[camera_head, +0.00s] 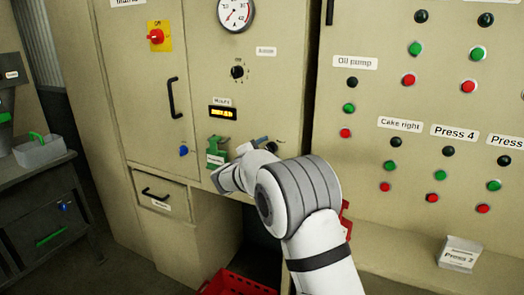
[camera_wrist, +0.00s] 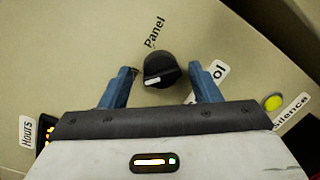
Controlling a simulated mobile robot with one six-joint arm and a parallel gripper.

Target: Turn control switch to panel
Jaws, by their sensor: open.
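The control switch is a round black knob (camera_wrist: 161,68) with a white pointer mark on its lower left side, in the wrist view. The word "Panel" is printed above it, and a label ending in "ol" (camera_wrist: 213,76) sits at its lower right, partly hidden by a finger. The white mark does not point at "Panel". My gripper (camera_wrist: 160,72) is open, with one blue finger on each side of the knob. Gaps show between the fingers and the knob. In the head view my arm hides most of this area.
An "Hours" display (camera_head: 222,113), a round gauge (camera_head: 236,14) and a red switch on a yellow plate (camera_head: 157,36) are on the same cabinet. A green holder (camera_head: 217,150) is close to my arm. A yellow button (camera_wrist: 273,103) sits beside the "Silence" label.

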